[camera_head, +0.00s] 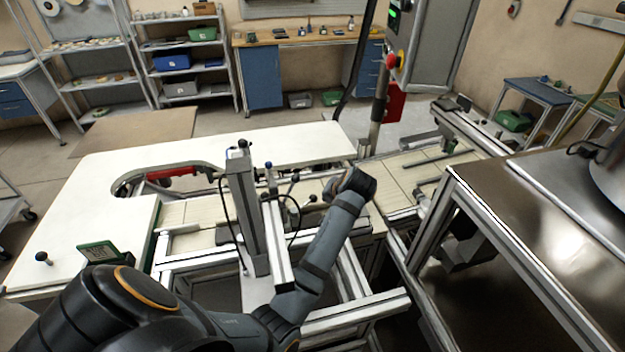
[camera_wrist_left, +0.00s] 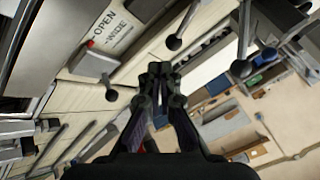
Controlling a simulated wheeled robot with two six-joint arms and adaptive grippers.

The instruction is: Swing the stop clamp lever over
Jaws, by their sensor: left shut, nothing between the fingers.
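In the left wrist view several black ball-ended levers stand around my left gripper (camera_wrist_left: 160,70). One short lever (camera_wrist_left: 110,94) rises from a small block with a red dot, beside a white label (camera_wrist_left: 115,28) reading "OPEN" and "WIDE". Two more ball ends, an upper one (camera_wrist_left: 174,42) and a right one (camera_wrist_left: 242,69), hang to the right. I cannot tell for certain which is the stop clamp lever. My left gripper is shut and empty, its tips apart from the balls in the picture. In the head view it (camera_head: 352,184) is over the machine bed, its fingertips unclear.
A grey upright post (camera_head: 240,205) with a cable stands left of my forearm. A white table (camera_head: 100,215) with a cutout lies to the left. A metal-topped frame (camera_head: 540,210) is at the right, and a red emergency stop (camera_head: 393,61) is on a pole behind.

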